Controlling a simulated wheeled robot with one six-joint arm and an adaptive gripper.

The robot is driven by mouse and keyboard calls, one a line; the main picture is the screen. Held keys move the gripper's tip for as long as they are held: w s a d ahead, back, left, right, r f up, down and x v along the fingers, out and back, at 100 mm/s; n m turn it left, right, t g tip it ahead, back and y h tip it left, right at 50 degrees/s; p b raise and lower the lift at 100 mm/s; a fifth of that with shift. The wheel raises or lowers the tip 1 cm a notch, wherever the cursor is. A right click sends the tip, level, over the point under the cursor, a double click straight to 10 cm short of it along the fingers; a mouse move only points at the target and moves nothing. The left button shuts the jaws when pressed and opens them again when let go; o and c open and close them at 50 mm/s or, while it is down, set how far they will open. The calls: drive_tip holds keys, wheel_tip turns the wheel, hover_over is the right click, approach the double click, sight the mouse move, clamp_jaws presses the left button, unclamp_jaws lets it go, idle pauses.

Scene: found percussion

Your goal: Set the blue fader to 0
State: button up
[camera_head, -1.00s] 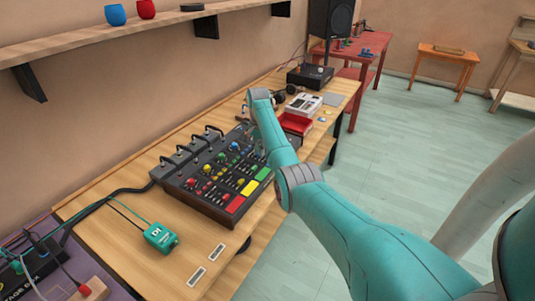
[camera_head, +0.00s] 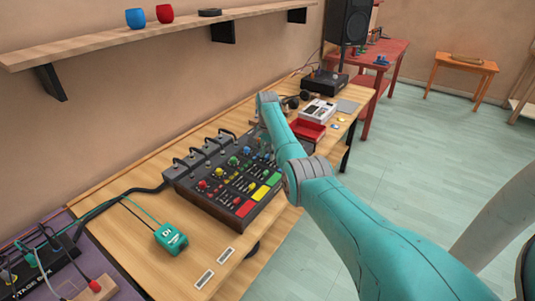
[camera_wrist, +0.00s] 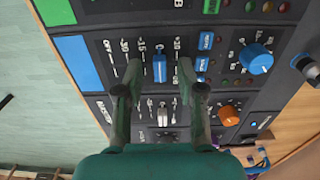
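The blue fader (camera_wrist: 160,67) shows in the wrist view on the dark mixer panel, in the row with the blue pad (camera_wrist: 76,62). My gripper (camera_wrist: 154,78) is open, with one finger on each side of the cap and a gap to both. Whether the fingertips reach down to cap height is unclear.
In the wrist view a blue knob (camera_wrist: 257,58) and an orange knob (camera_wrist: 229,115) lie right of the fader. A grey fader (camera_wrist: 162,113) sits below it. In the head view a green DI box (camera_head: 171,238) and a red tray (camera_head: 307,130) stand on the bench.

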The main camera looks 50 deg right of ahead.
sight(268, 155)
wheel_tip(268, 155, up, 12)
idle(0.6)
drive_tip(key=shift+s, duration=0.1)
idle(0.4)
